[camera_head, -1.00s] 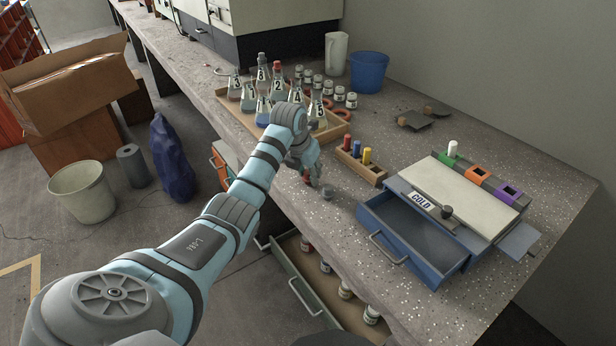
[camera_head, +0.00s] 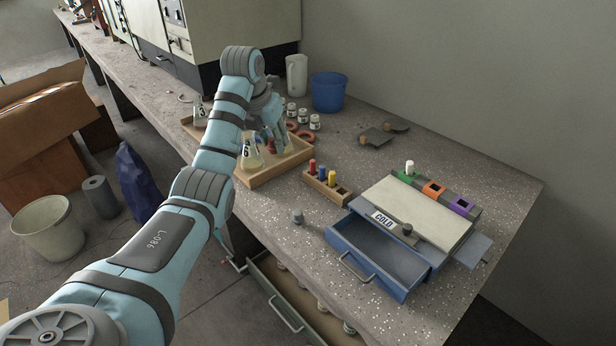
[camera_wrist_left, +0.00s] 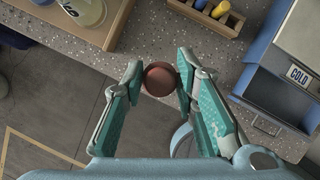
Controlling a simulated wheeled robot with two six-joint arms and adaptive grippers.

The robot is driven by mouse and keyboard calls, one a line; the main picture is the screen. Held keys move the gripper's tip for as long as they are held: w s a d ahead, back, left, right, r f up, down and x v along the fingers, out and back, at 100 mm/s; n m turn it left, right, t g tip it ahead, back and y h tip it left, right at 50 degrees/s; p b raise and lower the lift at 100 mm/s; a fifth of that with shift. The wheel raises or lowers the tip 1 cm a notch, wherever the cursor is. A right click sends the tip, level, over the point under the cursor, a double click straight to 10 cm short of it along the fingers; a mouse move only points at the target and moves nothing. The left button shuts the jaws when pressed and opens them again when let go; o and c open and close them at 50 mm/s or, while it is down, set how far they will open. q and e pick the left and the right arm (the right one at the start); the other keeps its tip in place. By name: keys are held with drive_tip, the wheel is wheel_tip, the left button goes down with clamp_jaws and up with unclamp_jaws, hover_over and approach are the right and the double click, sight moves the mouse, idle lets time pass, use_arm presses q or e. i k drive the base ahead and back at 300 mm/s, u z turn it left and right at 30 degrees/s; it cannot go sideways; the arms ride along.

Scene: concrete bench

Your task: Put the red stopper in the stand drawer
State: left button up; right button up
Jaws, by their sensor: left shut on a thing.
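My left gripper (camera_head: 270,140) is shut on the red stopper (camera_wrist_left: 160,80), a round reddish-brown piece between the fingertips in the wrist view. In the head view the gripper is over the wooden tray area, mostly behind my arm, with a bit of the red stopper (camera_head: 271,147) showing. The stand (camera_head: 410,205) has a white top and a COLD label. Its blue drawer (camera_head: 350,247) is pulled open to the front, and its visible inside looks empty. In the wrist view the drawer (camera_wrist_left: 275,98) lies to the right of the gripper. My right gripper is out of view.
A wooden holder (camera_head: 318,187) with coloured pegs stands between tray (camera_head: 262,178) and stand. A flask (camera_head: 252,155) marked 6 is close to my gripper. A small grey stopper (camera_head: 297,216) sits by the bench's front edge. A lower drawer (camera_head: 270,285) is open beneath the bench.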

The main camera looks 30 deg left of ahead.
sight(375, 255)
drive_tip(key=u, duration=2)
drive_tip(key=k, duration=1.15)
drive_tip(key=z, duration=2)
drive_tip(key=i, duration=0.5)
